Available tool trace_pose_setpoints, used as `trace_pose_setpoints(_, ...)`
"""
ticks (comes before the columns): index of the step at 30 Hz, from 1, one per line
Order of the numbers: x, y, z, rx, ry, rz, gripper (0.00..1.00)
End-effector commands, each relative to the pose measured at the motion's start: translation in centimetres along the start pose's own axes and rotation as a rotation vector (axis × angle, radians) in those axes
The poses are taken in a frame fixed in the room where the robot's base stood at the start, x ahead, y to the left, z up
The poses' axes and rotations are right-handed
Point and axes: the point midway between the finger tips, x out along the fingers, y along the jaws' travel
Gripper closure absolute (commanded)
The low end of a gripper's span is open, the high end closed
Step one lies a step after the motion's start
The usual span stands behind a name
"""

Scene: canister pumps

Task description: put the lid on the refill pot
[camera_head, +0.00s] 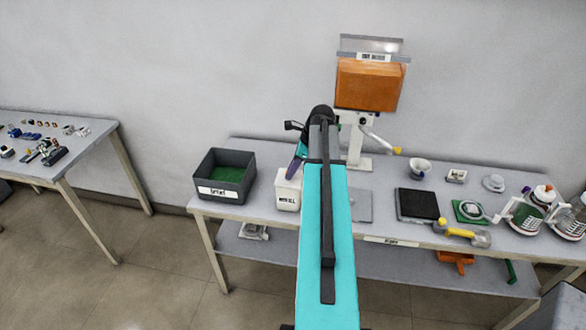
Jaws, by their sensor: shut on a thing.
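The refill pot (287,193) is a white, labelled container standing on the table's left part, right of the dark bin. My gripper (293,172) points down at the top of the pot, its tips at or just above the rim. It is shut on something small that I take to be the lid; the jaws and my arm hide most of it. I cannot tell whether the lid touches the pot. My teal arm covers the table just right of the pot.
A dark bin (222,179) with a green inside stands left of the pot. Behind my arm, an orange box (369,85) sits on a white stand. A black pad (417,205), a white bowl (419,168) and a yellow-grey tool (461,234) are to the right.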

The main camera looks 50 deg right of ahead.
Motion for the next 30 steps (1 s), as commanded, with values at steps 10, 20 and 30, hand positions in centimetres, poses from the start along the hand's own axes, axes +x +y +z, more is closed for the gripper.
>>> trace_pose_setpoints(10,-0.02,0.0,0.01,0.0,0.0,0.0,0.58)
trace_pose_setpoints(20,0.0,0.0,0.01,0.0,0.0,0.0,0.39)
trace_pose_setpoints(30,-0.1,0.0,0.05,0.0,0.0,0.0,0.39)
